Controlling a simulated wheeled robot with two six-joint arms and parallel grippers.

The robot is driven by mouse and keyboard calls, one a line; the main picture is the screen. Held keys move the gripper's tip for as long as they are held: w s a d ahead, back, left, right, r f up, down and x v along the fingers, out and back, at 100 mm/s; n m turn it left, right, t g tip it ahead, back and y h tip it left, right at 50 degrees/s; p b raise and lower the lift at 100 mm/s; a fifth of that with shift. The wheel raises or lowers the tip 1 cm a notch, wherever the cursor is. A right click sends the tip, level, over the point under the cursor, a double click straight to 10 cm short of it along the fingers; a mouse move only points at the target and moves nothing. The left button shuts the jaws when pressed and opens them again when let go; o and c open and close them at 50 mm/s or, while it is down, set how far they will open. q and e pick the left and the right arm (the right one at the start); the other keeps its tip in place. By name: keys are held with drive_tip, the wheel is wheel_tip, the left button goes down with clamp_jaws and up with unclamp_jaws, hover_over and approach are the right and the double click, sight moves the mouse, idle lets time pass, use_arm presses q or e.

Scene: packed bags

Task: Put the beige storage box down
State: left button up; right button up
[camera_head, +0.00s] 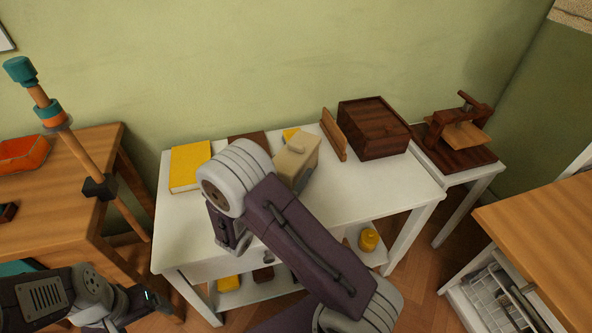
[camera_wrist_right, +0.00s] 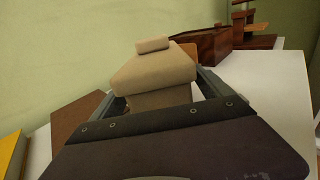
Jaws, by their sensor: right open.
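The beige storage box (camera_head: 296,158), with a raised handle on its lid, is upright at the white table (camera_head: 350,195); its base is partly hidden, so I cannot tell whether it touches the top. In the right wrist view the box (camera_wrist_right: 155,70) is straight ahead, between the two grey fingers of my right gripper (camera_wrist_right: 158,88). The fingers stand apart, one on each side of it. In the head view my right arm covers most of that gripper. My left arm is at the lower left; its fingers do not show clearly.
A yellow book (camera_head: 189,165) lies left on the white table. A dark wooden box (camera_head: 372,128) and a thin wooden board (camera_head: 333,134) stand right of the beige box. A wooden press (camera_head: 460,135) is on a side table. The table's front right is clear.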

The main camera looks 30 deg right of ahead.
sight(296, 151)
drive_tip(key=shift+x, duration=1.05)
drive_tip(key=c, duration=1.5)
drive_tip(key=shift+o, duration=0.2)
drive_tip(key=shift+r+p, duration=1.1)
drive_tip(key=shift+r, duration=0.85)
drive_tip(key=shift+s+r, duration=0.25)
drive_tip(key=s+d+r+p, duration=0.2)
drive_tip(key=s+r+p, duration=0.4)
drive_tip(key=s+p, duration=0.5)
drive_tip(key=p, duration=0.3)
drive_tip(key=shift+d+r, duration=0.25)
drive_tip(key=shift+d, duration=0.1)
